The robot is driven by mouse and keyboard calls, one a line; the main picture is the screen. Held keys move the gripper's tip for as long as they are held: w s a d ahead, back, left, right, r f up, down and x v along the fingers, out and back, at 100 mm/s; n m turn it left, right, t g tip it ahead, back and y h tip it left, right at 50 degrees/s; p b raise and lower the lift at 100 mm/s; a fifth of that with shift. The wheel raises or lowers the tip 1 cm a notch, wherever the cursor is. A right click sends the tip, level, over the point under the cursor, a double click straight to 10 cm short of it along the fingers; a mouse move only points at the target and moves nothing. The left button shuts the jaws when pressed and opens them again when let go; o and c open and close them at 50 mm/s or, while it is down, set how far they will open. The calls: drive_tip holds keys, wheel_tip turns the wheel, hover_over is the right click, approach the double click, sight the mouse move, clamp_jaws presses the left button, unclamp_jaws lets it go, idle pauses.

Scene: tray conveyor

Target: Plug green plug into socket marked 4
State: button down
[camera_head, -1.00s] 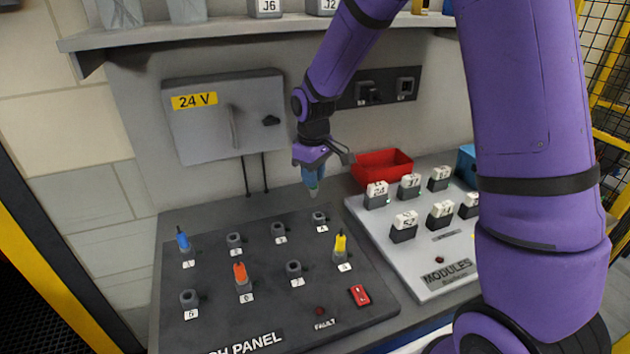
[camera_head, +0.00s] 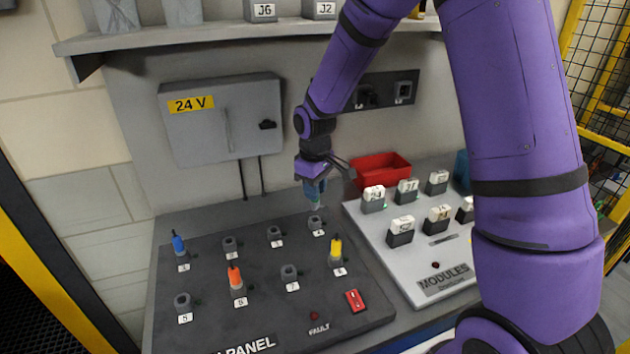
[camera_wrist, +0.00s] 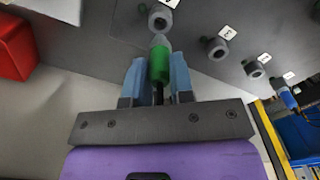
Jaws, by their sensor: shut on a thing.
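My gripper (camera_head: 314,190) is shut on the green plug (camera_wrist: 159,62), which sits between the two blue fingers in the wrist view. The plug's pale tip points down in the head view, just above the far-right socket of the panel's back row (camera_head: 316,222). That socket also shows in the wrist view (camera_wrist: 160,18), directly ahead of the tip. A small gap seems to remain between tip and socket. The socket's label is too small to read surely; by its place in the row it appears to be 4.
A blue plug (camera_head: 178,243), an orange plug (camera_head: 236,279) and a yellow plug (camera_head: 336,251) stand in other sockets of the dark panel (camera_head: 215,320). A red bin (camera_head: 381,170) and the white modules board (camera_head: 405,262) lie right. A grey 24 V box (camera_head: 221,120) hangs behind.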

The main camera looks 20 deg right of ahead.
sight(315, 205)
drive_tip(key=shift+f, duration=1.15)
drive_tip(key=shift+n, duration=0.3)
drive_tip(key=shift+f, duration=1.5)
idle(0.6)
drive_tip(key=c, duration=0.9)
unclamp_jaws()
wheel_tip(315, 205, up, 11)
drive_tip(key=shift+f, duration=0.1)
